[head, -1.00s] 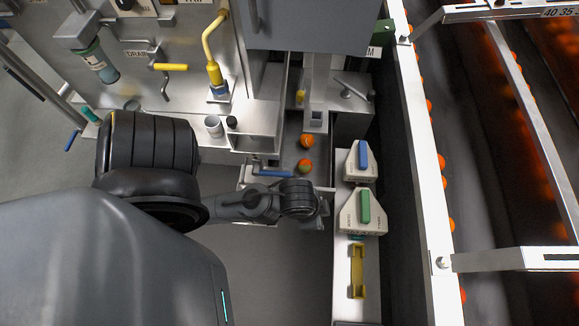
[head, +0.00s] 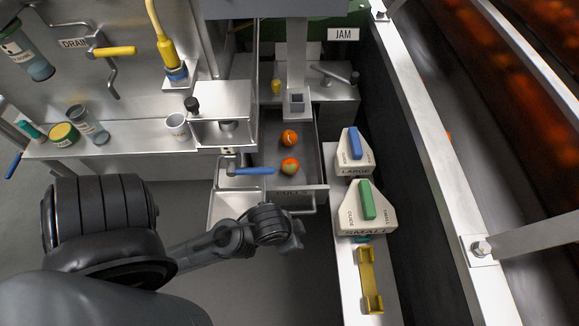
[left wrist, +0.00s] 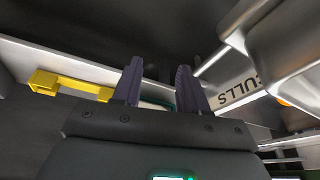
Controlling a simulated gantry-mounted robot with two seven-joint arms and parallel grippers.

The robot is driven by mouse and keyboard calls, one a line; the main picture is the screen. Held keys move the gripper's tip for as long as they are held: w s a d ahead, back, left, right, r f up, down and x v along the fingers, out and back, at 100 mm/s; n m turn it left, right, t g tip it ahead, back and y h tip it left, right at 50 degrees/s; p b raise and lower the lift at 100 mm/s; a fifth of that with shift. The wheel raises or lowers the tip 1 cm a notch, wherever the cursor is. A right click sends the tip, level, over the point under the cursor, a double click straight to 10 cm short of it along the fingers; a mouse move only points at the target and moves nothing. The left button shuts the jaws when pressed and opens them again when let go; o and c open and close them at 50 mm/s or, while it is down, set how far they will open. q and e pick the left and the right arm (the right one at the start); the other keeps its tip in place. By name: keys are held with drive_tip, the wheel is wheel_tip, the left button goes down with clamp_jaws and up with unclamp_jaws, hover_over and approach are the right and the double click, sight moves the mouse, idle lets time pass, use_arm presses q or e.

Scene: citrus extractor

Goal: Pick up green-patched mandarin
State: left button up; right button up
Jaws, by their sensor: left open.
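The green-patched mandarin (head: 290,166) lies in the open metal drawer (head: 318,150) near its front, in the head view. A plain orange mandarin (head: 289,138) lies behind it in the same drawer. My left gripper (head: 298,240) is in front of and below the drawer's front edge, apart from the mandarin. In the left wrist view my left gripper (left wrist: 158,85) has its two fingers spread with nothing between them. The drawer front marked CULLS also shows there, with a bit of orange (left wrist: 284,101) at the right. My right gripper is in neither view.
Guide blocks marked LARGE (head: 342,158) and SMALL (head: 352,212) and a yellow bracket (head: 370,282) sit on a ledge right of the drawer. A blue-handled lever (head: 255,171) is at the drawer's left. A metal post (head: 297,60) stands over its back.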

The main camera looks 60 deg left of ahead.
use_arm(q)
drive_tip(key=shift+a, duration=0.1)
drive_tip(key=o, duration=0.7)
drive_tip(key=shift+c, duration=0.2)
drive_tip(key=shift+f, duration=0.1)
